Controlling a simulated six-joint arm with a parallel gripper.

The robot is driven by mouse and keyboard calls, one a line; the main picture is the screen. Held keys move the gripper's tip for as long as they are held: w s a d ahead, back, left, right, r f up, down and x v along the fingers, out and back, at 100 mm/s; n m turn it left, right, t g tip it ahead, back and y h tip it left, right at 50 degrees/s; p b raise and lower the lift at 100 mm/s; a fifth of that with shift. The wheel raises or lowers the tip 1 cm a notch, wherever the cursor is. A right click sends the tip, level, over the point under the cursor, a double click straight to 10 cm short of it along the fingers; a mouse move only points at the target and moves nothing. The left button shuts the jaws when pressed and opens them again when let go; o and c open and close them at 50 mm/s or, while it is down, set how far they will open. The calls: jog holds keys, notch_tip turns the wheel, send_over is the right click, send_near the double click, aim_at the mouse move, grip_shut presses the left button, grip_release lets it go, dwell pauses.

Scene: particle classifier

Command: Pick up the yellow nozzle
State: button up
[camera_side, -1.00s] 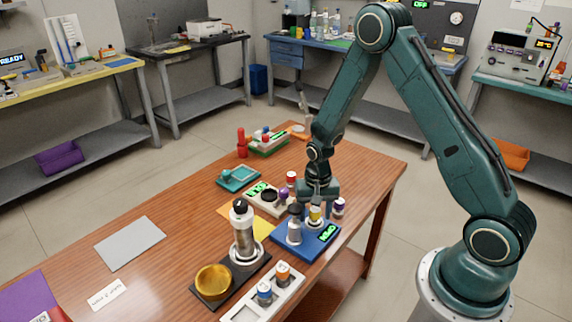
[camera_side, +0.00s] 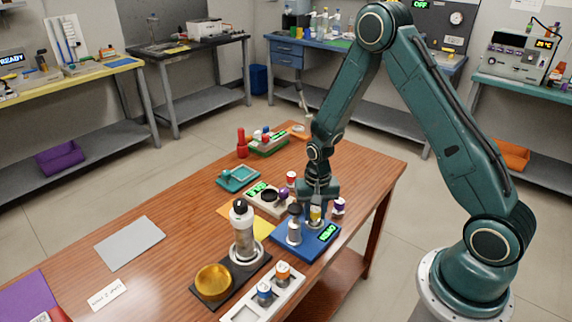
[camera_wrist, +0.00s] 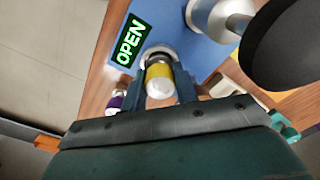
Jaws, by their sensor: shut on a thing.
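The yellow nozzle (camera_side: 316,213) stands on the blue device (camera_side: 300,250), right of a grey metal cylinder with a dark top (camera_side: 294,228). My gripper (camera_side: 315,208) points down over it, its fingers on either side of the nozzle. In the wrist view the nozzle (camera_wrist: 159,80), a short cylinder with a yellow band and a pale end, sits between the two fingers (camera_wrist: 163,88), which are shut on it. Its base still appears at a round metal seat on the blue device (camera_wrist: 195,55). A green "OPEN" display (camera_wrist: 130,41) is lit beside it.
A purple-banded nozzle (camera_side: 339,206) stands close on the right, a red-banded one (camera_side: 291,178) behind. A tall cylinder with a black cap (camera_side: 242,230), an amber bowl (camera_side: 213,281) and a white rack (camera_side: 262,297) stand in front.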

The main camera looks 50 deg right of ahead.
aim_at(315, 209)
notch_tip(315, 209, up, 20)
dwell(0.8)
dwell(0.5)
